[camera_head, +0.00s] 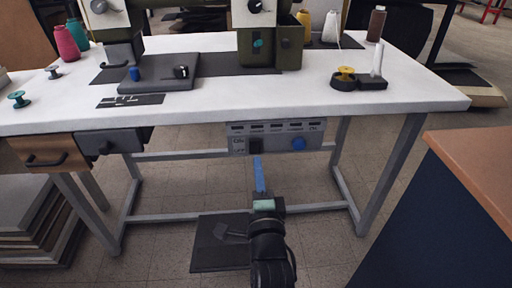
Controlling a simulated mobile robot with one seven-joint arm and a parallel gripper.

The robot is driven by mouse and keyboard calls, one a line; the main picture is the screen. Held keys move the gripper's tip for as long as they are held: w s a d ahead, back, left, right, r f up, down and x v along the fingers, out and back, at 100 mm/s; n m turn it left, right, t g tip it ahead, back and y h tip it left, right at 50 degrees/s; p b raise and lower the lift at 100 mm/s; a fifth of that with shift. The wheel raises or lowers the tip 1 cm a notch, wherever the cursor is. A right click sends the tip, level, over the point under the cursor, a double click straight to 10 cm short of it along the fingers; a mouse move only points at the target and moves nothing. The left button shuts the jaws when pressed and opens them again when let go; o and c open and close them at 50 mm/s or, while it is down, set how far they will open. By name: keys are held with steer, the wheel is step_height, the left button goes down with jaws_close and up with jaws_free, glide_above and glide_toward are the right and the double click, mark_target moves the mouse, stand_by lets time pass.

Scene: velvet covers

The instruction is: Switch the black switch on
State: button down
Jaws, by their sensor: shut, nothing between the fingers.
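A grey control box (278,137) hangs under the front edge of the white table. The black switch (256,146) is on the left part of its front face, small and dark; its on or off position is too small to tell. A blue round knob (298,144) is to its right. My gripper (258,160) points away from me toward the box, its blue fingers together and empty. The fingertips appear just below the black switch in the picture; I cannot tell whether they touch it.
The white table (420,90) carries a sewing machine (268,35) and several thread spools. Its grey legs and crossbars frame the space below. A black foot pedal plate (207,245) lies on the floor. A dark blue cabinet with a brown top (480,155) stands at right.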

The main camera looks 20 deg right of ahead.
mark_target(255, 143)
steer(key=b+x, duration=0.1)
steer(key=x, duration=0.2)
steer(key=shift+w, duration=0.2)
steer(key=shift+w+d+r, duration=0.1)
steer(key=shift+w+d, duration=0.05)
steer(key=shift+w, duration=0.35)
steer(key=p, duration=0.1)
steer(key=r+p, duration=0.1)
steer(key=p, duration=0.1)
steer(key=shift+w+d+r+g, duration=0.1)
steer(key=shift+w+r+g, duration=0.15)
steer(key=shift+g, duration=0.15)
steer(key=shift+f+b, duration=0.35)
steer(key=shift+f, duration=0.05)
steer(key=shift+s, duration=0.1)
